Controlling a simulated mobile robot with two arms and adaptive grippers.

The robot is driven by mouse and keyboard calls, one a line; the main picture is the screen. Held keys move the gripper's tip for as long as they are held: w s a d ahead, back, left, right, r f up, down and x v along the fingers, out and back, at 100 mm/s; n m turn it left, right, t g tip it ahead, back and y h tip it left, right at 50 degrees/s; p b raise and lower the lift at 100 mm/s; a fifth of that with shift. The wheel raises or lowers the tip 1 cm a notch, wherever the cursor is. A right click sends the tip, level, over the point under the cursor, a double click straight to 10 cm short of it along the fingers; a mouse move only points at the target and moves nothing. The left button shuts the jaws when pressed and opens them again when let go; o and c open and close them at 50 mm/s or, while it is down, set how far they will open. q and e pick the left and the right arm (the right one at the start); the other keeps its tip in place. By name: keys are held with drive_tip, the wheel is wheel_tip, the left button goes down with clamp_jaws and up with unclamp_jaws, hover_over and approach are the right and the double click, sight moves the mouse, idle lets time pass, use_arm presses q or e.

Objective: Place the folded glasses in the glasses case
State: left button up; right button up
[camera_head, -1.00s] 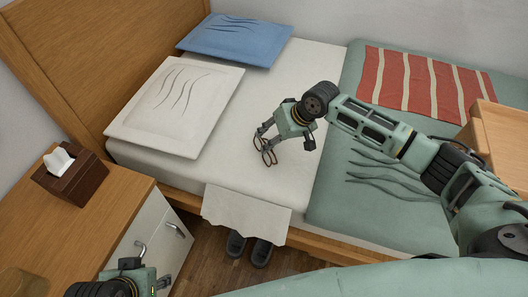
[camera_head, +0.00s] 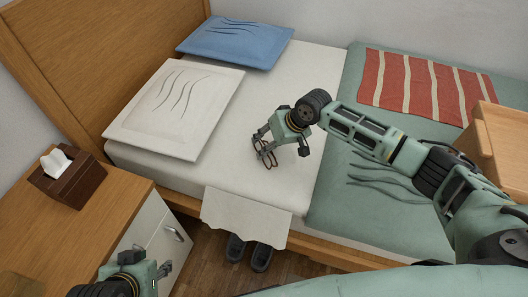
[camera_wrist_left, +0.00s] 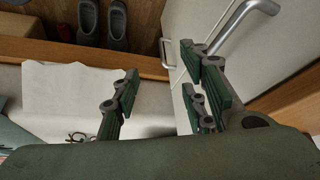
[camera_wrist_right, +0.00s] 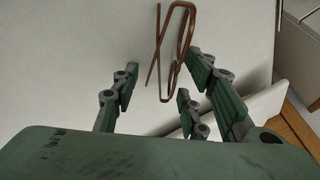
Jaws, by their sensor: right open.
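The folded glasses (camera_head: 266,158), thin and brown-rimmed, lie on the white bed sheet near the bed's middle. My right gripper (camera_head: 284,147) is just above and beside them, open and pointing down. In the right wrist view the glasses (camera_wrist_right: 172,48) lie beyond the open, empty fingers (camera_wrist_right: 160,95), partly in line with the gap. My left gripper (camera_head: 160,270) is open and empty by the nightstand front. The left wrist view shows its spread fingers (camera_wrist_left: 163,98) and part of the glasses (camera_wrist_left: 78,136). I cannot make out a glasses case.
A wooden nightstand (camera_head: 110,215) with a tissue box (camera_head: 68,178) stands at left; its metal handles (camera_head: 173,233) stick out. A white pillow (camera_head: 172,105) and blue pillow (camera_head: 235,40) lie toward the headboard. Dark slippers (camera_head: 261,253) are on the floor. The sheet around the glasses is clear.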

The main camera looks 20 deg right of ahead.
sight(262, 143)
use_arm(q)
drive_tip(key=shift+s+a+f+g, duration=0.15)
drive_tip(key=shift+s+g, duration=0.1)
drive_tip(key=shift+s, duration=0.25)
drive_tip(key=shift+s+a+f+g, duration=0.15)
drive_tip(key=shift+s+g, duration=0.1)
drive_tip(key=shift+s, duration=0.2)
use_arm(e)
drive_tip(key=shift+f, duration=0.1)
drive_tip(key=c, duration=0.8)
use_arm(q)
drive_tip(key=shift+w, duration=0.1)
